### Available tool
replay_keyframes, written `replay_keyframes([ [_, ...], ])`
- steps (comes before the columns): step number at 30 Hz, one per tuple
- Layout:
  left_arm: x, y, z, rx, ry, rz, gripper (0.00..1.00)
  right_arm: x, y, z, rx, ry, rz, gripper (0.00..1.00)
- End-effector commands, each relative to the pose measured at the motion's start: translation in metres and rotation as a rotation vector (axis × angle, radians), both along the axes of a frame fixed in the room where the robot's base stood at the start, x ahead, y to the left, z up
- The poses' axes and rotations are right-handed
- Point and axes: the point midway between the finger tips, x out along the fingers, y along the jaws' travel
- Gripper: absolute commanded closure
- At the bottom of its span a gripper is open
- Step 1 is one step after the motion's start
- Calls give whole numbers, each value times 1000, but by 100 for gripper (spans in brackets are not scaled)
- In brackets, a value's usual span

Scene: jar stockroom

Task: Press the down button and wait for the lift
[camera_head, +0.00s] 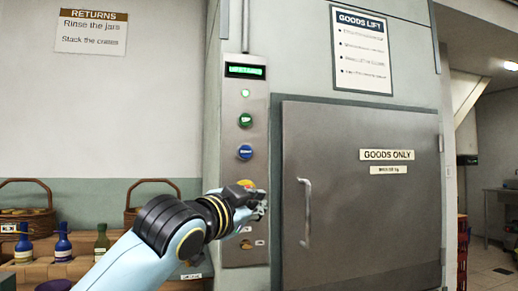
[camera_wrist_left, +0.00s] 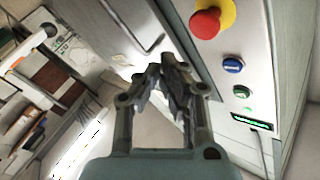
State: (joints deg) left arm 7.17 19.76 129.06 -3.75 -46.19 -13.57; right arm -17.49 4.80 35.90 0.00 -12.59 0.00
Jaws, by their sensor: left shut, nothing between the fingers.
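The lift's steel button panel (camera_head: 233,170) stands left of the lift door (camera_head: 360,195), which is shut. It bears a green button (camera_head: 245,120) above a blue button (camera_head: 245,152); both also show in the left wrist view, green (camera_wrist_left: 242,91) and blue (camera_wrist_left: 233,65). I cannot read their lettering, so I cannot tell which is the down button. My left gripper (camera_head: 261,203) is shut and empty in front of the panel's lower part, below the blue button. In the left wrist view its fingertips (camera_wrist_left: 170,62) show apart from the buttons. My right gripper is not in view.
A red stop knob (camera_wrist_left: 207,22) on a yellow disc sits beyond the blue button; my gripper partly covers it in the head view. A green display (camera_head: 246,71) and small green lamp (camera_head: 245,93) are lit. A door handle (camera_head: 306,212) juts out right of my gripper.

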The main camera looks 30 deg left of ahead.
Motion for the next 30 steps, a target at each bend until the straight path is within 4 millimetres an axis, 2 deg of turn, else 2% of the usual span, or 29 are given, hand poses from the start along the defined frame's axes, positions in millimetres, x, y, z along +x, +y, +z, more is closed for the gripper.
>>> replay_keyframes([
  [1, -2, -2, 30, 7, -33, -5, 100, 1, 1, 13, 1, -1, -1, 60],
  [3, -5, -3, 56, 15, -69, -9, 100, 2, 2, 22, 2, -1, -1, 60],
  [6, -6, -4, 86, 23, -104, -12, 100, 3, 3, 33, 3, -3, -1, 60],
  [9, -4, -3, 106, 29, -124, -10, 100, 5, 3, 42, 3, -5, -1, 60],
  [14, -4, -2, 115, 30, -135, -10, 100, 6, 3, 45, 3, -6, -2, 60],
  [25, -2, -1, 113, 31, -135, -10, 100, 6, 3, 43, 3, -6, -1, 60],
  [30, 6, 8, 112, 34, -134, -11, 100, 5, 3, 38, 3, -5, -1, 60],
])
